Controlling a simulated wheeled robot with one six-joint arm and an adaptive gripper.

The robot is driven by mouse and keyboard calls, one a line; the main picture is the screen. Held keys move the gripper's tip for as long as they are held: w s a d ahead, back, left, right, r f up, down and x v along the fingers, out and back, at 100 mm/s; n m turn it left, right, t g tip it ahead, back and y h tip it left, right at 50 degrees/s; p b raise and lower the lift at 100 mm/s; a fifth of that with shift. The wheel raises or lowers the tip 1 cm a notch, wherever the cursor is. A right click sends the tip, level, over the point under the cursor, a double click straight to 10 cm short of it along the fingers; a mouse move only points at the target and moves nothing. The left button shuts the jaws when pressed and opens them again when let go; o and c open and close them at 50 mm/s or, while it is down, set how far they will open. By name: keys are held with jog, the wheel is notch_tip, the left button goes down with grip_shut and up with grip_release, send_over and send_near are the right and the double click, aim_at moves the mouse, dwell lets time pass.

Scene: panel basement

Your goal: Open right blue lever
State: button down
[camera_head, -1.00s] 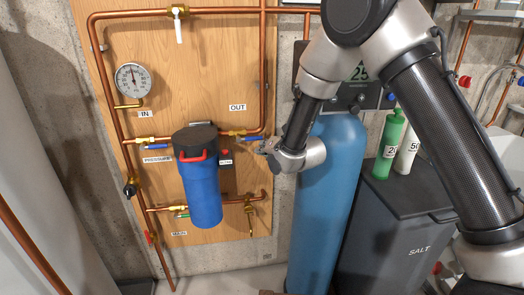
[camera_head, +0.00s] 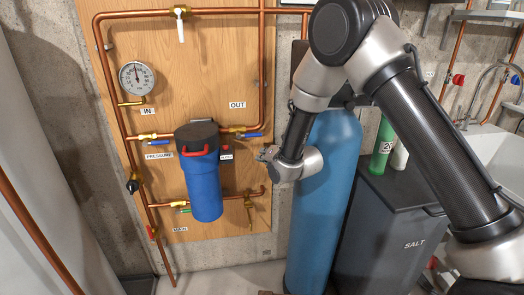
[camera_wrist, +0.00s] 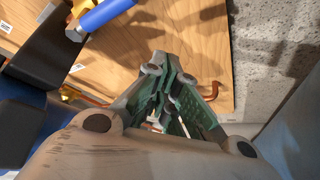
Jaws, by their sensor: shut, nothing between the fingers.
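The right blue lever (camera_head: 248,135) sits on a brass valve on the copper pipe below the OUT label, to the right of the filter's black head. In the head view it lies roughly along the pipe. In the wrist view the blue lever (camera_wrist: 103,14) shows at the top edge, partly cut off. My gripper (camera_head: 266,153) is below and right of the lever in the head view, apart from it. In the wrist view my gripper's fingertips (camera_wrist: 158,62) are together and empty, over the wooden board. A left blue lever (camera_head: 159,142) is on the inlet side.
The blue filter housing (camera_head: 204,190) with a red handle (camera_head: 196,151) stands left of my gripper. A tall blue tank (camera_head: 325,210) is close beneath my wrist. Copper pipes (camera_head: 262,75) run over the wooden board (camera_head: 215,60). A grey salt bin (camera_head: 385,235) stands at the right.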

jog(key=s+d+r, duration=0.2)
jog(key=s+r, duration=0.3)
jog(key=s, duration=0.3)
jog(key=shift+r, duration=0.15)
